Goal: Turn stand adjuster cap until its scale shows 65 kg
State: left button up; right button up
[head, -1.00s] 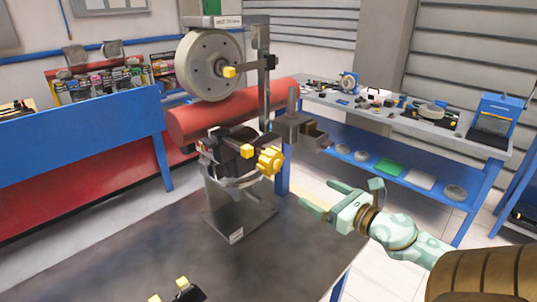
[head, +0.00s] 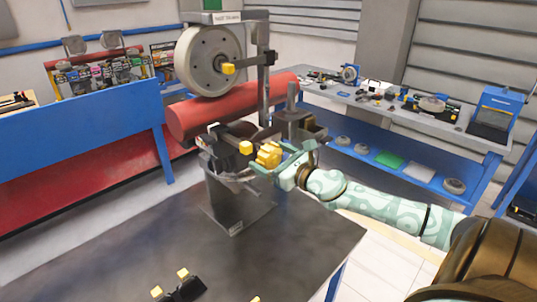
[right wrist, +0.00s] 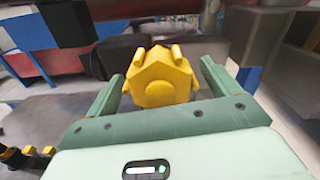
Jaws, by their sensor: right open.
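The stand (head: 226,205) rises from the dark table with a large grey wheel (head: 208,62) at its top. A yellow lobed cap (head: 269,155), which I take for the adjuster cap, sits at its middle height. In the right wrist view the cap (right wrist: 160,78) faces me between my fingers. My right gripper (head: 280,162) is open around the cap, one finger on each side. In the wrist view a gap shows between the cap and each finger (right wrist: 163,88). No scale figures can be read. My left gripper is not in view.
A red cylinder (head: 185,118) lies behind the stand. Small black parts with yellow knobs (head: 182,274) are at the table's front. The dark tabletop (head: 130,235) is otherwise mostly clear. A blue bench with tools (head: 400,105) stands at the back right.

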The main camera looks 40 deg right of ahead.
jog(key=shift+w, duration=0.65)
jog(key=shift+a, duration=0.1)
jog(key=c, duration=1)
